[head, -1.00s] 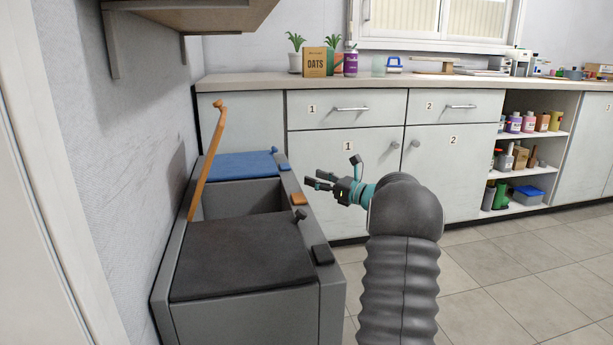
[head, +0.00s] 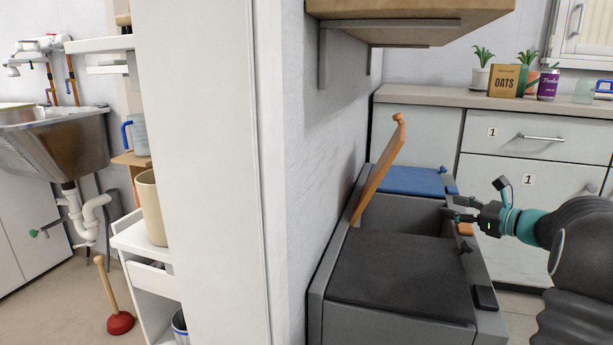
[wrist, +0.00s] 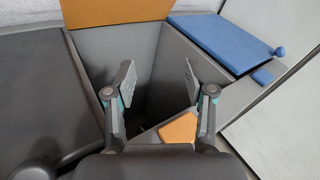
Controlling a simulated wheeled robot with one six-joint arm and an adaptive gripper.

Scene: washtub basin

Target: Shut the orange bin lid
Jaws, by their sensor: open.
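The orange lid (head: 379,172) stands raised, tilted up from the wall side of the middle bin, with a small knob at its top end. Its lower part also shows in the wrist view (wrist: 115,12). The middle bin (head: 400,215) is open and looks empty; its inside also shows in the wrist view (wrist: 150,85). An orange tab (head: 465,229) is on its front edge, also below the fingers in the wrist view (wrist: 179,128). My gripper (head: 446,208) is open and empty over the bin's front edge, apart from the lid.
A dark lid (head: 400,275) covers the near bin and a blue lid (head: 408,181) covers the far one; both are shut. A wall shelf (head: 410,12) hangs above. Drawers (head: 535,138) stand behind; a white partition (head: 210,170) is at left.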

